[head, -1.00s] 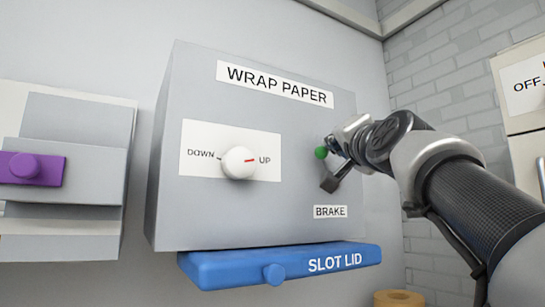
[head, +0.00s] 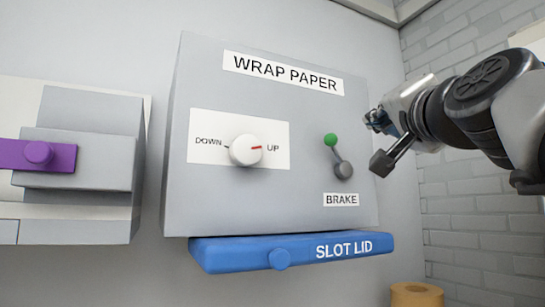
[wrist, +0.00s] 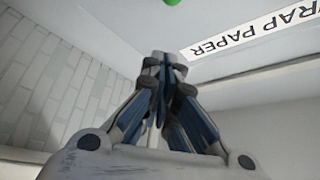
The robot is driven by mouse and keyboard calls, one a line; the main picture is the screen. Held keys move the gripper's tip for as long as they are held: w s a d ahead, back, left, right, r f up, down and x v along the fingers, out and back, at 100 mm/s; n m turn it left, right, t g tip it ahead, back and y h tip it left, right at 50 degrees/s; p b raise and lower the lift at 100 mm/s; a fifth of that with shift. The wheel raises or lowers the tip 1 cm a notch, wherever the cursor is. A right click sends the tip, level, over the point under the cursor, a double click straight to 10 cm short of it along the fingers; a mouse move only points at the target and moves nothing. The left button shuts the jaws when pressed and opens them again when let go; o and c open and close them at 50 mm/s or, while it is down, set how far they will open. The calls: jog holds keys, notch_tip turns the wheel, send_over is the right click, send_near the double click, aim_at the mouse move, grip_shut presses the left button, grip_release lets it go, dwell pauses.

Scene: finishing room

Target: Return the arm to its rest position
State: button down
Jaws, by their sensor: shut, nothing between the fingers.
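My gripper (head: 376,121) is at the right of the grey wrap paper box in the head view, apart from it and empty. In the wrist view my gripper (wrist: 163,62) has its fingers together, shut on nothing. The brake lever (head: 338,157) on the box front has a green knob, tilted up and slightly left from its dark pivot. The green knob also shows at the top edge of the wrist view (wrist: 173,3).
The grey box (head: 300,205) is on the wall, with a blue slot lid (head: 225,256) beneath. A purple handle (head: 38,154) is on a grey unit at left. A tan roll (head: 416,294) is at lower right. Brick wall (head: 465,215) stands behind my arm.

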jog(key=shift+s+a, duration=0.15)
jog(key=shift+s, duration=0.05)
dwell(0.3)
